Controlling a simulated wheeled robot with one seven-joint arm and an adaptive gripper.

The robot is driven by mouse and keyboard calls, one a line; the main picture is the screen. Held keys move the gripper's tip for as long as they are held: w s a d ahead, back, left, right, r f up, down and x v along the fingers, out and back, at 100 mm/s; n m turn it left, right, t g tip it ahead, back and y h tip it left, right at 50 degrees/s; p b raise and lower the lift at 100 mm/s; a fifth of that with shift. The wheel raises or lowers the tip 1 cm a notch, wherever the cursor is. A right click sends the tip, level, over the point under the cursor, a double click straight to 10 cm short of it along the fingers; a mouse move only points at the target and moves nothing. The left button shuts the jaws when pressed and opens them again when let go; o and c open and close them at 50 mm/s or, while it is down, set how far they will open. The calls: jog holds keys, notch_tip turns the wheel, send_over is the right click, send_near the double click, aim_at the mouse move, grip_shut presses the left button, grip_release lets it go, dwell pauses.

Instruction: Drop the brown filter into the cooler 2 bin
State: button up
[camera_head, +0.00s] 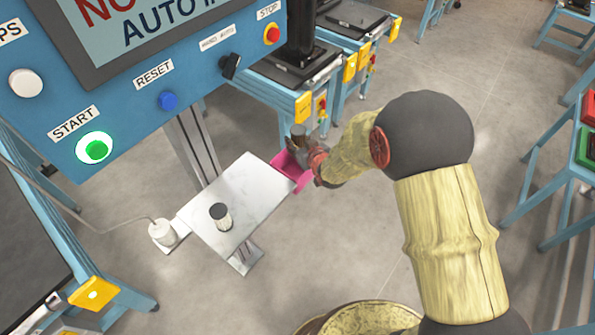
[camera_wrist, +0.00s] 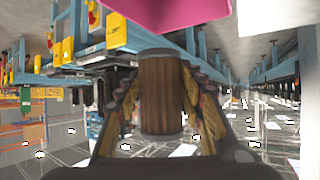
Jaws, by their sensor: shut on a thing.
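The brown filter (camera_wrist: 161,92) is a ribbed brown cylinder with grey end caps. My gripper (camera_head: 302,152) is shut on it, with a finger on each side in the wrist view. In the head view the brown filter (camera_head: 299,132) shows at the end of my gripper. A pink bin (camera_head: 305,182) is beside and partly behind my gripper, at the far right end of a small metal table. The pink bin (camera_wrist: 175,15) also fills part of the top of the wrist view. No label shows on it, and its inside is mostly hidden.
A second filter, dark-topped and pale-sided (camera_head: 221,216), stands on the metal table (camera_head: 255,190). A white container (camera_head: 163,232) is at the table's left corner. A blue control panel (camera_head: 140,90) overhangs the upper left.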

jog(key=shift+f+b, duration=1)
jog(key=shift+f, duration=1.4)
jog(key=o, duration=1.3)
jog(key=shift+c, duration=0.2)
jog(key=v, duration=1.2)
